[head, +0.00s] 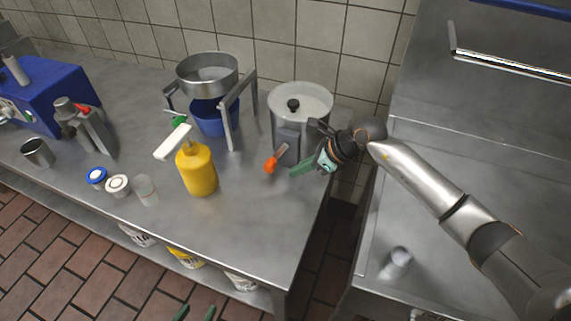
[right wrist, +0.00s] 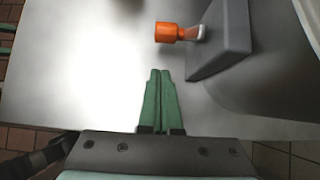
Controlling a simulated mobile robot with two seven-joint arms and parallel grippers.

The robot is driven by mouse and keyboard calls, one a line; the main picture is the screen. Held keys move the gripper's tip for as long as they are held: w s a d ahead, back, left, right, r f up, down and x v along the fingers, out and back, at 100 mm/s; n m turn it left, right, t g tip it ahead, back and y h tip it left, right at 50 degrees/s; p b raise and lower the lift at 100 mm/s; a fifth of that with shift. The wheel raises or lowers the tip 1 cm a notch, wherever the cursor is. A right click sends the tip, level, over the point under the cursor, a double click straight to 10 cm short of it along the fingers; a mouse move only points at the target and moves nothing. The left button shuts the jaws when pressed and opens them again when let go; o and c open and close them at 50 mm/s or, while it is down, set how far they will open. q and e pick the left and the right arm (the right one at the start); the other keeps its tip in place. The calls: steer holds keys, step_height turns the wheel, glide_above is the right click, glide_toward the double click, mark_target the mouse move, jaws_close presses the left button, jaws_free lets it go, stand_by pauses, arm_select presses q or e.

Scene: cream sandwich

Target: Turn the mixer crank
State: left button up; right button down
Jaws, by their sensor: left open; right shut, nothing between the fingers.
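The mixer (head: 285,120) is a steel pot with a lid and a black knob, near the table's back right. The crank's orange handle (head: 270,165) sticks out on a short metal arm from the grey housing (head: 290,138). The handle (right wrist: 170,32) also shows in the right wrist view, beside the housing (right wrist: 225,38). My right gripper (head: 296,170) is shut and empty, just right of the handle and apart from it. Its closed green fingers (right wrist: 160,78) point toward the crank in the wrist view. My left gripper (head: 196,312) is open at the bottom edge, away from the mixer.
A yellow pump bottle (head: 197,172), small jars (head: 117,184) and a sieve stand (head: 208,74) over a blue bowl (head: 210,122) lie to the left. A blue machine (head: 45,100) stands at far left. The table (head: 250,215) is clear in front of the mixer.

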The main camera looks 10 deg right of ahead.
mark_target(274, 166)
steer(key=shift+w+a, duration=0.55)
steer(key=shift+a, duration=0.2)
steer(key=shift+w+a, duration=0.5)
steer(key=shift+a, duration=0.2)
arm_select(q)
steer(key=shift+r, duration=0.1)
arm_select(e)
steer(key=f+t+y+b, duration=0.1)
steer(key=b, duration=0.2)
steer(key=shift+a+b, duration=0.15)
steer(key=shift+b, duration=0.2)
steer(key=shift+w+a+r+t+y+b, duration=0.2)
steer(key=shift+t+y+b, duration=0.1)
steer(key=shift+y+b, duration=0.4)
steer(key=shift+w+a+r, duration=0.1)
steer(key=shift+a+r, duration=0.05)
steer(key=shift+r, duration=0.1)
arm_select(q)
steer(key=f, duration=0.3)
steer(key=shift+w+d, duration=0.25)
steer(key=shift+d, duration=0.05)
arm_select(e)
steer(key=shift+a, duration=0.1)
arm_select(q)
steer(key=shift+s+f, duration=0.1)
steer(key=shift+f, duration=0.05)
